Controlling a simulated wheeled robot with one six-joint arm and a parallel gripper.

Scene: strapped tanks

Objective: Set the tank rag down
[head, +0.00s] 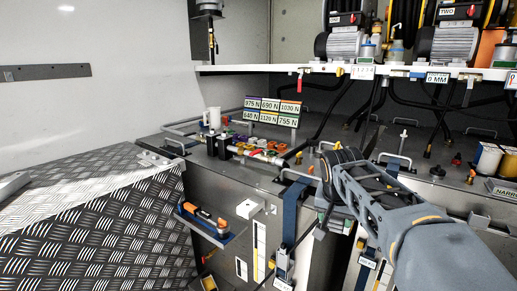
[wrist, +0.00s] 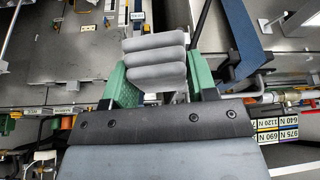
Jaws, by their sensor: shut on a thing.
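The tank rag (wrist: 153,58) is a light grey folded cloth with rounded folds, seen in the wrist view. My gripper (wrist: 158,76) is shut on it, with a green finger on each side of the cloth. In the head view my gripper (head: 328,205) hangs over the front edge of the grey tank top, near a dark blue strap. The rag is not clearly visible in the head view, as my arm and gripper cover that area. I cannot tell whether the rag touches anything below it.
The grey tank top (head: 225,157) carries pipes, valves, handles and force label plates (head: 272,111). A white shelf (head: 290,68) with motors runs above it. A checker-plate surface (head: 95,225) lies at left. A small blue ledge (head: 208,226) holds an orange-and-black tool.

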